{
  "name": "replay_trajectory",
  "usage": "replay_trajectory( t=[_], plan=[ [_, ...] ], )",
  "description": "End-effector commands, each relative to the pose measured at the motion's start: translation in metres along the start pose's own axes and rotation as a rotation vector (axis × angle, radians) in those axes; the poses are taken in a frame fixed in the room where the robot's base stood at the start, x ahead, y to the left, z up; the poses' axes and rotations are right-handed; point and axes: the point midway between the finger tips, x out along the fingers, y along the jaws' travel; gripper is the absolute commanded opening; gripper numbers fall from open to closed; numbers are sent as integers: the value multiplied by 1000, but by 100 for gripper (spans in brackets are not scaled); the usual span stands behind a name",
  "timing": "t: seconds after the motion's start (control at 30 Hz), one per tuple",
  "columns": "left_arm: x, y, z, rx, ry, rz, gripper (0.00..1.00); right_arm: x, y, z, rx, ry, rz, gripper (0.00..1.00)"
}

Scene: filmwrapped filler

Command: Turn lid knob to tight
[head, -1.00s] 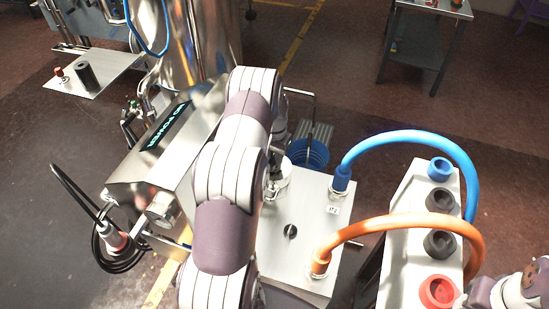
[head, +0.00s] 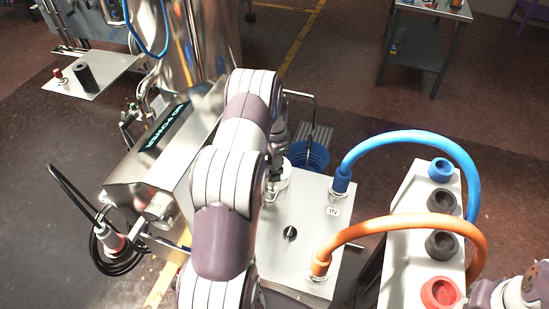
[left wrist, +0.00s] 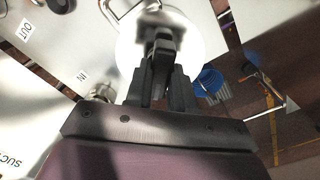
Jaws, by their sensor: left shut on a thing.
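The round pale lid (left wrist: 190,45) fills the top middle of the left wrist view, with a metal loop beside it. My left gripper (left wrist: 160,48) is above the lid with its dark fingers shut on the lid knob (left wrist: 158,20), which is blurred and partly hidden by the fingers. In the head view, the lid (head: 283,183) shows only in part, behind my left arm. My left gripper (head: 275,168) points down at it there and is mostly hidden by that arm. Only a link of my right arm shows, at the lower right.
A steel panel (head: 310,215) marked IN lies right of my left arm. Blue (head: 420,138) and orange (head: 410,222) hoses arch from it toward a grey socket block (head: 405,270).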

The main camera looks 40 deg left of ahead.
Motion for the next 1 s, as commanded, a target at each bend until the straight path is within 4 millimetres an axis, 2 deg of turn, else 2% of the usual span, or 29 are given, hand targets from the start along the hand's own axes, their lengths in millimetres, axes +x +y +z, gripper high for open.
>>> replay_trajectory(
  t=[0.47, 0.5, 0.57, 0.87, 1.0],
  plan=[
    [-3, -2, 0, 13, 2, -6, 0, 0, 0, 0, 0, 0, 0, 43],
    [-3, -2, 0, 13, 2, -6, 30, 0, 0, 0, 0, 0, 0, 43],
    [-3, -2, 0, 13, 2, -6, 49, 0, 0, 0, 0, 0, 0, 43],
    [-2, -1, 0, 12, 1, -3, 49, 0, 0, 0, 0, 0, 0, 43],
    [-22, -2, -1, 12, 4, -7, 49, 4, 0, 0, 0, 0, 0, 43]
  ],
)
